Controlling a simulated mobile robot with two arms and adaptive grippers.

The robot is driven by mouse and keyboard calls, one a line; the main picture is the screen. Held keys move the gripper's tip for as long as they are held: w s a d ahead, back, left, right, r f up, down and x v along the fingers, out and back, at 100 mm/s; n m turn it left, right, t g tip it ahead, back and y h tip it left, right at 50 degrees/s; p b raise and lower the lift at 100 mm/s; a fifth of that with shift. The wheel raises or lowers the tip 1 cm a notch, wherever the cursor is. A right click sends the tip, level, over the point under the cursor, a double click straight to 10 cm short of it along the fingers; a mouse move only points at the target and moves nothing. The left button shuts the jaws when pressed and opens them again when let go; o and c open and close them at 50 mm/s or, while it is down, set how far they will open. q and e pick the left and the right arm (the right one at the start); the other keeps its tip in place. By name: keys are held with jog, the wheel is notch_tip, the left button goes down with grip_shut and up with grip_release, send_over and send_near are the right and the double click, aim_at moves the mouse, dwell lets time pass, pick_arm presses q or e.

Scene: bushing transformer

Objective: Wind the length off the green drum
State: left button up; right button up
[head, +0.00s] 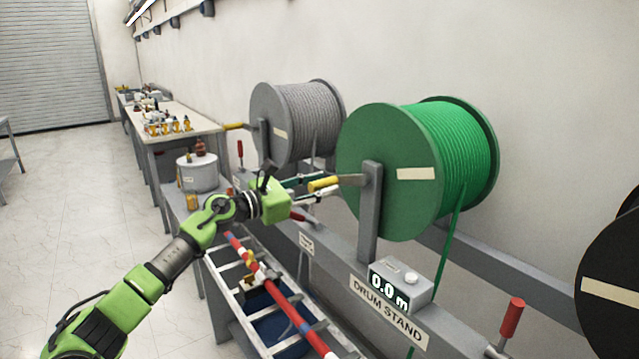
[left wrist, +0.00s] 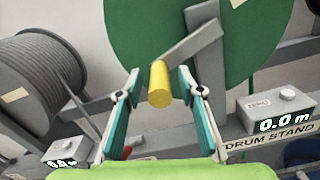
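The green drum (head: 385,170) stands on the drum stand, wound with green cable, one strand (head: 448,250) hanging down. Its crank has a grey arm and a yellow handle (head: 324,184). The counter box (head: 402,286) in front reads 0.0 m; it also shows in the left wrist view (left wrist: 275,110). My left gripper (head: 309,187) is at the yellow handle. In the left wrist view, its teal fingers are spread, with the yellow handle (left wrist: 159,84) between their tips and a gap on either side. My right gripper is not in view.
A grey drum (head: 290,125) stands behind to the left, and a black drum (head: 610,285) at the right edge. Red-handled levers (head: 511,317) rise from the stand. A ladder (head: 235,275) and red-striped pole lie below my left arm. The floor at left is clear.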

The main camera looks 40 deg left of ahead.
pick_arm(q)
grip_shut()
